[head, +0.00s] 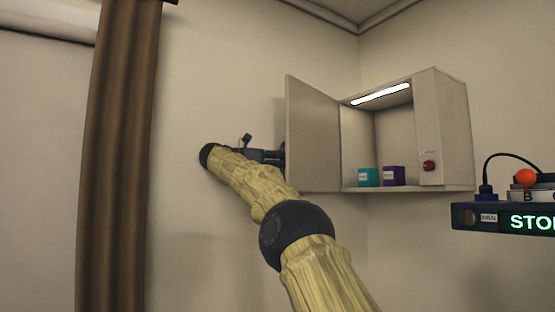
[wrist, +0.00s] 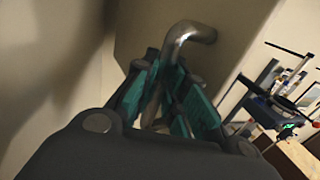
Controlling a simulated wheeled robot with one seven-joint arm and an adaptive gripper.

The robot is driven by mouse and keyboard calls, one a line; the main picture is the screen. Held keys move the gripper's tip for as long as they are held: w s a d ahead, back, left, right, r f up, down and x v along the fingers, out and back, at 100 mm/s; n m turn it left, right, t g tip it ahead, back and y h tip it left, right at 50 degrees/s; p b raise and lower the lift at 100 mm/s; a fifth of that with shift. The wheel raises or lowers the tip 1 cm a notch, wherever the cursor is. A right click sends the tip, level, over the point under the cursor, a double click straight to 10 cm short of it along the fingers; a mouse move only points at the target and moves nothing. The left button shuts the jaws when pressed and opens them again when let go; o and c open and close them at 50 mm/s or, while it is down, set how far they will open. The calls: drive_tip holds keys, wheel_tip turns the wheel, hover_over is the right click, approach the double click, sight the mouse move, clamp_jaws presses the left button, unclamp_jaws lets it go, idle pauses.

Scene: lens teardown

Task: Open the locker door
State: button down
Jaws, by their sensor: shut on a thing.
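The locker (head: 447,130) hangs on the wall at the right of the head view. Its door (head: 312,135) stands swung wide open to the left, showing the inside. My gripper (head: 281,154) is at the outer face of the door, its tips partly hidden by the door edge. In the wrist view the door (wrist: 145,35) fills the upper middle, with a bent metal handle (wrist: 187,34). The teal-padded fingers of my gripper (wrist: 172,100) are closed around the handle's bar.
A teal box (head: 368,177) and a purple box (head: 394,176) stand on the locker floor under a lit strip. A red knob (head: 429,166) is on the right front panel. A brown curtain (head: 118,150) hangs at left. A sign bar (head: 510,219) is at lower right.

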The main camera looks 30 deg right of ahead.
drive_tip(key=c, duration=1.5)
unclamp_jaws()
drive_tip(key=shift+d, duration=0.1)
drive_tip(key=shift+o, duration=0.2)
drive_tip(key=w+a, duration=0.1)
drive_tip(key=a, duration=0.6)
drive_tip(key=shift+w, duration=0.15)
drive_tip(key=shift+a, duration=0.25)
